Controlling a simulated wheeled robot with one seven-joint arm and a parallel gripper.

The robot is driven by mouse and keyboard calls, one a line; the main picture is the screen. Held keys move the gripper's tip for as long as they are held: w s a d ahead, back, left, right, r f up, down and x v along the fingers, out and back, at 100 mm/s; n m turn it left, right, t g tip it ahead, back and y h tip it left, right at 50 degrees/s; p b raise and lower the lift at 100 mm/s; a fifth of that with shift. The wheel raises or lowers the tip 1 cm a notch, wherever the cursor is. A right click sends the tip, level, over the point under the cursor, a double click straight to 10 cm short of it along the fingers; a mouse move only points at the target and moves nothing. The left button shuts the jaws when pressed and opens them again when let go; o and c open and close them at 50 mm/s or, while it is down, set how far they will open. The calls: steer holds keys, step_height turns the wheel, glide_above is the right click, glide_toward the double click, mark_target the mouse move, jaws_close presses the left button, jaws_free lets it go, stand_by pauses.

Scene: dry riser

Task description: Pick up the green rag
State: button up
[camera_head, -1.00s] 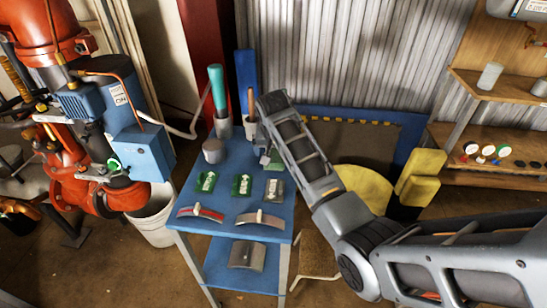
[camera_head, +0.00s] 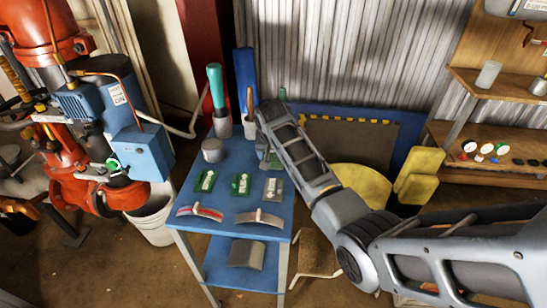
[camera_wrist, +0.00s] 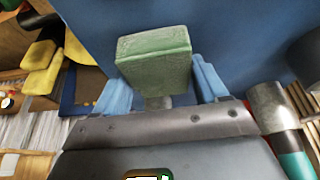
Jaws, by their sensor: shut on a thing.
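The green rag (camera_wrist: 153,58) looks like a thick folded pad in the wrist view. It sits between the two blue fingertips of my gripper (camera_wrist: 160,88), which is shut on it. The blue bench top is behind it. In the head view the rag (camera_head: 275,161) shows only in part, beside my wrist over the back right of the blue bench (camera_head: 230,160). My arm hides most of the gripper there, and I cannot tell whether the rag touches the bench.
Several small pads (camera_head: 206,181) and two curved clamps (camera_head: 260,217) lie on the bench front. A grey cup (camera_head: 212,150) and a holder with a teal-handled tool (camera_head: 215,85) stand at the left and back. A yellow chair (camera_head: 360,184) is at right.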

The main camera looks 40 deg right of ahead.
mark_target(274, 155)
steer(key=shift+c, duration=1.1)
steer(key=shift+r, duration=0.1)
steer(key=shift+r, duration=0.6)
step_height(274, 155, up, 3)
steer(key=shift+b, duration=0.4)
steer(key=s+d+r, duration=0.4)
steer(key=s+r, duration=0.2)
steer(key=s, duration=0.4)
steer(key=shift+s+d+r+b, duration=0.3)
steer(key=shift+s+b, duration=0.1)
